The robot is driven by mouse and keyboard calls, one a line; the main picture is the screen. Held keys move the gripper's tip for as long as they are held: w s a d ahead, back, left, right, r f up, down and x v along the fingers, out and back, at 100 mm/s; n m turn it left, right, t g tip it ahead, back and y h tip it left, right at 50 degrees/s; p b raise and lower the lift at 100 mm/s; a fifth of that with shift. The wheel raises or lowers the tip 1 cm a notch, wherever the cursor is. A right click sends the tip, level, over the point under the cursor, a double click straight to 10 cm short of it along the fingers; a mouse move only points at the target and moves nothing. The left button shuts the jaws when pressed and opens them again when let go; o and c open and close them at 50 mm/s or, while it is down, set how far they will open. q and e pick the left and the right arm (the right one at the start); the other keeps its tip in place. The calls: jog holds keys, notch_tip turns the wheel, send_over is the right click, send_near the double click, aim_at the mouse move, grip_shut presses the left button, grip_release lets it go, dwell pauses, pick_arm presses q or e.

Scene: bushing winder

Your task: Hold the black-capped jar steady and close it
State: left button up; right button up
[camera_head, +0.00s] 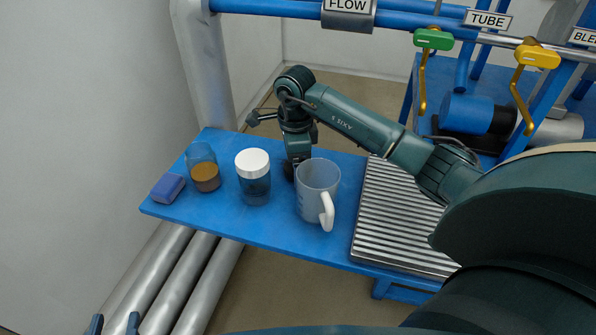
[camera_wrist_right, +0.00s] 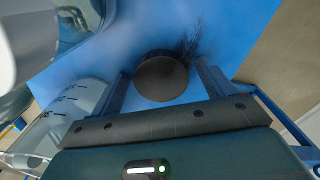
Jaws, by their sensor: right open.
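In the right wrist view, a round black cap (camera_wrist_right: 162,77) is seen from above, between the two fingers of my right gripper (camera_wrist_right: 163,85). Those fingers are apart, with a gap on each side of the cap. The jar body below it is hidden. In the head view, my right gripper (camera_head: 291,172) points down behind the grey mug, where its fingertips and the black-capped jar are mostly hidden. My left gripper (camera_head: 114,325) shows only its two blue fingertips at the bottom left edge. They are apart, with nothing seen between them, away from the table.
The grey mug (camera_head: 317,186) stands in front of my right gripper. A white-capped jar (camera_head: 254,190), a glass of amber liquid (camera_head: 205,177) and a blue block (camera_head: 168,188) stand to the left on the blue table (camera_head: 285,240). A ribbed metal tray (camera_head: 400,225) lies right.

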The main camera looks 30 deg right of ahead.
jog(key=c, duration=1)
